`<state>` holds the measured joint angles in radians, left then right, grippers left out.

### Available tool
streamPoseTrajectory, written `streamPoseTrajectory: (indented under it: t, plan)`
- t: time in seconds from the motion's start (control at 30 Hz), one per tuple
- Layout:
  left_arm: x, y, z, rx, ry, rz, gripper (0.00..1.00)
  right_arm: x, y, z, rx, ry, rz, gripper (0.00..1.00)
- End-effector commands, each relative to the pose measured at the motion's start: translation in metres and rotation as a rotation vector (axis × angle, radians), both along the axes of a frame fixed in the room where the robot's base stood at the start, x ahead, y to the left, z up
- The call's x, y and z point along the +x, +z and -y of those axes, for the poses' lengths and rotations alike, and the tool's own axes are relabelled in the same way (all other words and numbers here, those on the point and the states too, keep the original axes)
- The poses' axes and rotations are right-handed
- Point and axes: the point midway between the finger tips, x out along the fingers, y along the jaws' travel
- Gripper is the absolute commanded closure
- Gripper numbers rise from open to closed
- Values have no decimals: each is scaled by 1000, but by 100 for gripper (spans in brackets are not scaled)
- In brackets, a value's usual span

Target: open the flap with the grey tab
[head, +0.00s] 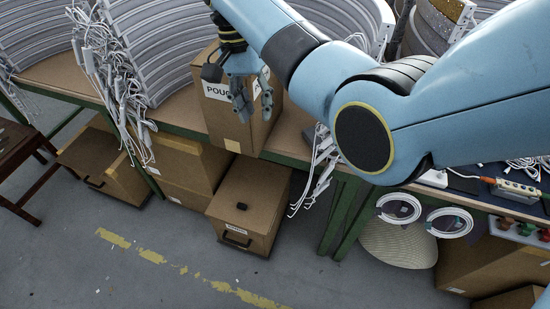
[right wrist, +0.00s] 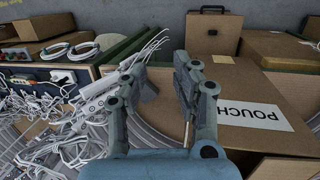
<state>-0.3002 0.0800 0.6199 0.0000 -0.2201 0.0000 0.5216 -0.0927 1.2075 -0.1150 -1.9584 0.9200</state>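A brown carton with a white POUCH label (head: 218,118) stands on the bench in the head view. In the right wrist view the carton (right wrist: 255,85) fills the right side, with its label turned over. My right gripper (head: 254,106) is in front of the carton in the head view, its two fingers apart and pointing down. In the right wrist view the gripper (right wrist: 161,68) is open, with nothing held between the fingers; its right finger overlaps the carton's edge. I cannot make out for sure a grey tab or the flap's edge; the fingers may hide them. My left gripper is out of view.
Curved grey panels (head: 175,45) and hanging white cables (head: 120,90) flank the carton. Below the bench are brown boxes, one with a black handle (head: 265,190). Coiled white cables (head: 450,222) hang at right.

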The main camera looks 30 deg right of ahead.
Motion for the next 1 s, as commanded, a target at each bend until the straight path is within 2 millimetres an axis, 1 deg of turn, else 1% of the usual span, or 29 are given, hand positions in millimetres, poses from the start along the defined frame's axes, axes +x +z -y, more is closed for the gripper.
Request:
streamPoseTrajectory:
  t: [0.03,0.2,0.4,0.5,0.7,1.0]
  plan:
    - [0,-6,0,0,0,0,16,-6,-14,1,-1,1,-13,71]
    - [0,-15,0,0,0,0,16,-24,-46,5,-3,7,-46,71]
    - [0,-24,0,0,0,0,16,-42,-78,9,-4,15,-76,71]
    - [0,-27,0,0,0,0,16,-49,-89,10,-5,18,-87,71]
    - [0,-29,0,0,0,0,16,-55,-99,12,-5,21,-97,71]
    - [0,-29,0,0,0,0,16,-55,-99,12,-5,22,-97,71]
